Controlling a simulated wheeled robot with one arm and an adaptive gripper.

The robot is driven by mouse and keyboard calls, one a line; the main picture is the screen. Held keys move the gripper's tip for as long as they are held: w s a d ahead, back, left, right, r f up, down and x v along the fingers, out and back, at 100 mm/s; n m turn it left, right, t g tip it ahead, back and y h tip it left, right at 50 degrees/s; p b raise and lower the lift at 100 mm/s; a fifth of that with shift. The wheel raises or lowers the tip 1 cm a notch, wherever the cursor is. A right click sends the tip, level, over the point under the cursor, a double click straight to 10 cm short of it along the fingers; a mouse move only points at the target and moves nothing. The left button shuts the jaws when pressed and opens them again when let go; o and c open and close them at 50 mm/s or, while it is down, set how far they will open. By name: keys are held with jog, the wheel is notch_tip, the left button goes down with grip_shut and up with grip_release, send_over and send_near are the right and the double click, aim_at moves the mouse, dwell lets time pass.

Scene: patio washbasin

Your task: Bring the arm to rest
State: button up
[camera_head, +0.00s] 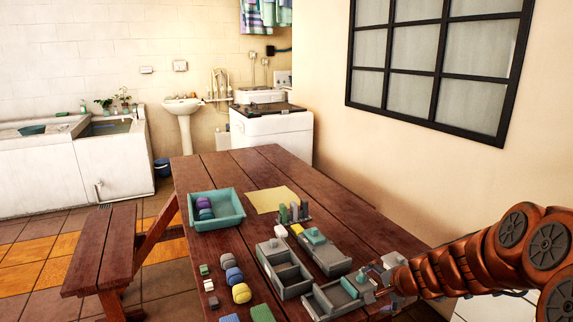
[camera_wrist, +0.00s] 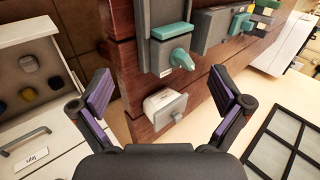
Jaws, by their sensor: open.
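My arm comes in from the right in the head view, low over the near right part of the wooden table (camera_head: 330,212). My gripper (camera_wrist: 163,92) is open in the wrist view, its two purple-padded fingers wide apart with nothing between the pads. A small whitish box with a grey knob (camera_wrist: 164,106) lies beyond the fingers; I cannot tell how far off it is. A grey box with a teal spout-like part (camera_wrist: 180,62) is just above it in that view. In the head view the fingers are small and hard to make out among the grey parts.
Grey open boxes (camera_head: 284,268) stand close left of my arm. A teal tray (camera_head: 217,222) holds purple and blue rounded things. A yellow sheet (camera_head: 270,199) lies beyond. A windowed wall is at right; a bench (camera_head: 103,247) stands left. The table's far end is clear.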

jog(key=s+a+r+n+g+y+p, duration=0.15)
jog(key=s+a+r+n, duration=0.25)
jog(key=s+a, duration=0.4)
jog(key=s+a+r+n+g+p, duration=0.1)
jog(key=s+a+r+n+g, duration=0.3)
jog(key=s, duration=0.6)
jog(key=s+d+r+n+g+h+p, duration=0.1)
jog(key=s+d+r+n+g+h, duration=0.1)
jog(key=s, duration=0.9)
jog(key=s+d+r+n+g+h+p, duration=0.1)
jog(key=s+d, duration=0.3)
jog(key=s, duration=0.7)
jog(key=shift+r+n+g+h+p, duration=0.3)
jog(key=shift+r+n+g+h, duration=0.15)
jog(key=shift+n+h, duration=0.4)
